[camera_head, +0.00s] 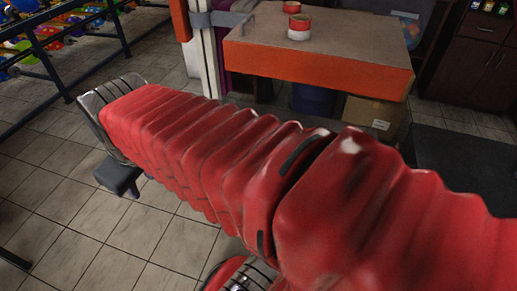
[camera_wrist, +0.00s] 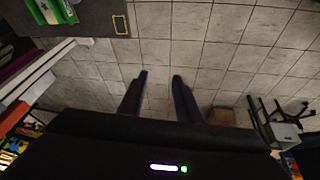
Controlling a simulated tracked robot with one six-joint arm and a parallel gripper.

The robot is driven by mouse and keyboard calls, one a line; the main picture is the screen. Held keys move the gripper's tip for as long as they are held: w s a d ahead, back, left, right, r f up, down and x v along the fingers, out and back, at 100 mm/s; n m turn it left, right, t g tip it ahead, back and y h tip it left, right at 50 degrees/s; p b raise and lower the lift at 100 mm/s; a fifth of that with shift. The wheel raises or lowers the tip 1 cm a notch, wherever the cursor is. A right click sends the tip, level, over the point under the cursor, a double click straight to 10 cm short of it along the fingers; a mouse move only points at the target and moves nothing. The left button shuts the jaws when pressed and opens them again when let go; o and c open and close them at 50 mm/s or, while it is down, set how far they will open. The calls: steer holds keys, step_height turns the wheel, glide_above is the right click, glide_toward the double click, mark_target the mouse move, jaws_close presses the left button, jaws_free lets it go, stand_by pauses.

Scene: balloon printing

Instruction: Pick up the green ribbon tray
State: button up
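In the wrist view, a green object with a pale star-like mark (camera_wrist: 50,11) lies at the top left on a dark surface (camera_wrist: 97,22). It is cut by the frame edge, so I cannot tell for sure that it is the green ribbon tray. My gripper (camera_wrist: 160,76) has its two dark fingers apart with bare tiled floor between them. It is well to the right of and below the green object in the picture, not touching it. I make out no green tray in the head view, where my red arm covers much of the middle.
An orange-edged table (camera_head: 315,69) stands at the top of the head view with red-and-white round containers (camera_head: 299,33) on it. A cardboard box (camera_head: 372,117) is below it. A dark rack (camera_head: 48,58) with colourful items is at left. Tiled floor is open at lower left.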

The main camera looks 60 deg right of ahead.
steer(key=w+d+f+g, duration=0.1)
steer(key=d+f+g, duration=0.1)
steer(key=d, duration=0.9)
steer(key=s+d+f, duration=0.2)
steer(key=s+d, duration=0.1)
steer(key=d, duration=0.5)
steer(key=s+d+f+n+g, duration=0.1)
steer(key=s+d+f, duration=0.2)
steer(key=d, duration=0.5)
steer(key=s+d+f+g+y, duration=0.1)
steer(key=s+d+f, duration=0.2)
steer(key=d, duration=0.5)
steer(key=shift+s+d+f, duration=0.2)
steer(key=shift+s+d, duration=0.2)
steer(key=shift+s, duration=0.3)
steer(key=shift+f, duration=4.3)
steer(key=shift+f, duration=2.6)
